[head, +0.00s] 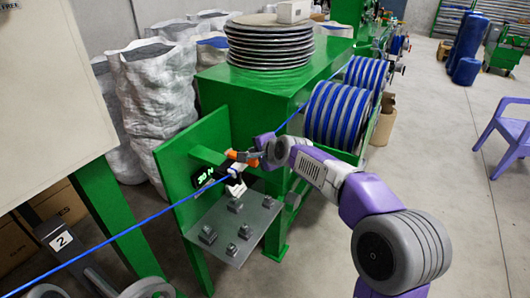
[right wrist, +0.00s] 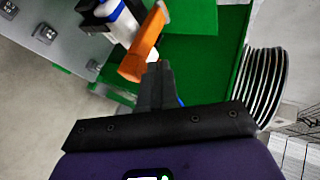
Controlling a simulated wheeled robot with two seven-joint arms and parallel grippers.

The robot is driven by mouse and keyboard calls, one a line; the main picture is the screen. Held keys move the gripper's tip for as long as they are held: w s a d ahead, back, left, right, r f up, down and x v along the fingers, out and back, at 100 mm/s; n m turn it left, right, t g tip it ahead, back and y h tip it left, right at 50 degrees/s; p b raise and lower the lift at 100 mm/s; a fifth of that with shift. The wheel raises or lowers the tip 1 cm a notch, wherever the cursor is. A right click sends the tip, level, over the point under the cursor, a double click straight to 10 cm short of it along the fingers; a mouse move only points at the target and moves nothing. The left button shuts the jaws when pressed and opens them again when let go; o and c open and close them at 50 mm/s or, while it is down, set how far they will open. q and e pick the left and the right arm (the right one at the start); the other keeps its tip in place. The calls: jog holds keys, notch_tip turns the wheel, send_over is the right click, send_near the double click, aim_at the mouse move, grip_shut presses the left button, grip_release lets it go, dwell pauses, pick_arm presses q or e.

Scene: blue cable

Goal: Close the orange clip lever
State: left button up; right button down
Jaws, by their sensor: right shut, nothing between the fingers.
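The orange clip lever (head: 238,156) is at the counter device (head: 205,177) on the green machine. In the right wrist view the lever (right wrist: 146,46) is a tilted orange bar beside a white and blue part (right wrist: 116,16). My right gripper (head: 258,152) reaches in from the right at the lever. Its fingers (right wrist: 158,72) are shut and empty, their tips right at the lever's near end; I cannot tell if they touch. The blue cable (head: 130,228) runs from the lower left past the device toward the spools. My left gripper is not seen.
A grey metal plate (head: 222,215) with several small blocks lies below the device. A green upright panel (head: 180,160) stands to its left. Blue-wound spools (head: 335,115) are behind my right arm. Open floor and a purple chair (head: 510,135) are to the right.

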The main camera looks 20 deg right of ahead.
jog(key=shift+s+f, duration=0.3)
jog(key=shift+f, duration=0.55)
jog(key=shift+d+f, duration=0.1)
jog(key=shift+f, duration=0.2)
jog(key=w+r+p+v, duration=0.1)
jog(key=r+p+v, duration=0.1)
jog(key=p+v, duration=0.5)
jog(key=v, duration=0.5)
jog(key=shift+d, duration=0.1)
